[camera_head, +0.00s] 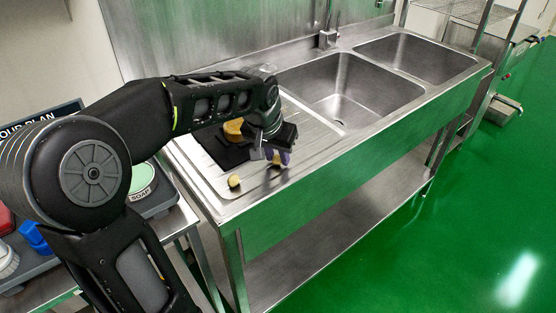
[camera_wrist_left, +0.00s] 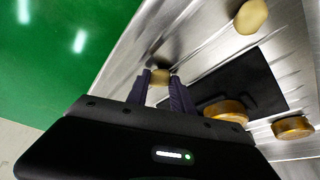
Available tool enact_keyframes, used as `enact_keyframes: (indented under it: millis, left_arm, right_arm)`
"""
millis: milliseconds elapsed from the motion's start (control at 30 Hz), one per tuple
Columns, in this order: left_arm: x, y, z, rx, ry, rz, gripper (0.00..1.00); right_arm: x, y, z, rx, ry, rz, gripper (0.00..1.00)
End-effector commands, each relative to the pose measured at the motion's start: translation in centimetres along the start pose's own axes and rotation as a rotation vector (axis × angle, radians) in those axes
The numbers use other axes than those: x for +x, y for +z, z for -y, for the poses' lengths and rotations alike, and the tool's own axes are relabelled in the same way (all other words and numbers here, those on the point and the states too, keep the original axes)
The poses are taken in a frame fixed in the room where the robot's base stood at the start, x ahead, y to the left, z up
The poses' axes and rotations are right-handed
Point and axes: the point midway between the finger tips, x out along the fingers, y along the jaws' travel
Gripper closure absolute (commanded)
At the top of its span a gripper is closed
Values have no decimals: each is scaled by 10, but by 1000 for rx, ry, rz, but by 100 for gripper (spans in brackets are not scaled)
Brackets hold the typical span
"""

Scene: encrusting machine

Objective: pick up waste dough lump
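My left gripper (camera_head: 271,157) is over the near part of the steel drainboard, with its purple fingers pointing down. In the left wrist view a yellow dough lump (camera_wrist_left: 160,76) fills the gap between the two fingertips (camera_wrist_left: 159,80), which appear closed on its sides. That lump shows in the head view (camera_head: 277,161), partly hidden by the fingers. A second yellow dough lump (camera_head: 234,181) lies loose on the drainboard near its left end, and shows in the left wrist view (camera_wrist_left: 250,17). My right gripper is in neither view.
A black mat (camera_wrist_left: 262,68) lies on the drainboard, with two round golden-brown pieces (camera_wrist_left: 226,111) (camera_wrist_left: 293,127) by it. Two sink basins (camera_head: 345,88) (camera_head: 418,56) and a faucet (camera_head: 327,39) are to the right. A side table with a soap dish (camera_head: 142,180) stands at left.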

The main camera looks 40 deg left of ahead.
Motion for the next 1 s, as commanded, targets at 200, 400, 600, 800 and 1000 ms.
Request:
enact_keyframes:
  millis: [200, 400, 600, 800, 1000]
  left_arm:
    - [0, 0, 0, 0, 0, 0, 91]
    - [0, 0, 0, 0, 0, 0, 100]
    - [0, 0, 0, 0, 0, 0, 100]
    - [-5, -2, 0, 0, 0, -1, 100]
    - [-32, -14, 0, 0, 0, -4, 100]
  right_arm:
    - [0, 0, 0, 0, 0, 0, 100]
    - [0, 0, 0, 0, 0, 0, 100]
    - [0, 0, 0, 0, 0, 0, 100]
    - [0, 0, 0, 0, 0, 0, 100]
    - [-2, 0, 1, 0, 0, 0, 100]
